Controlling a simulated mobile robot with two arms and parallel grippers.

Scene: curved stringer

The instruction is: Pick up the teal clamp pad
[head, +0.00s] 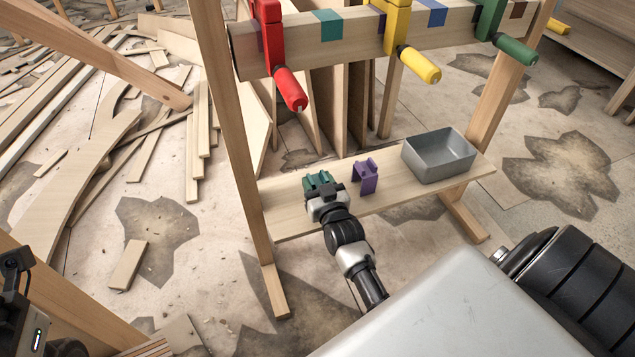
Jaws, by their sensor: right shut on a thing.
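The teal clamp pad (318,180) is at the left part of the low wooden shelf (290,222). My right gripper (323,190) reaches it from the front and is shut on it. The gripper's fingers hide part of the pad, and I cannot tell whether the pad still touches the shelf. At the lower left edge, a part of my left arm (22,300) shows, but its gripper fingers cannot be made out.
A purple clamp pad (366,178) stands just right of my right gripper. A grey open bin (440,157) sits further right on the shelf. Red (280,60), yellow (405,45) and green (503,35) clamps hang from the beam above. Wooden posts flank the shelf.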

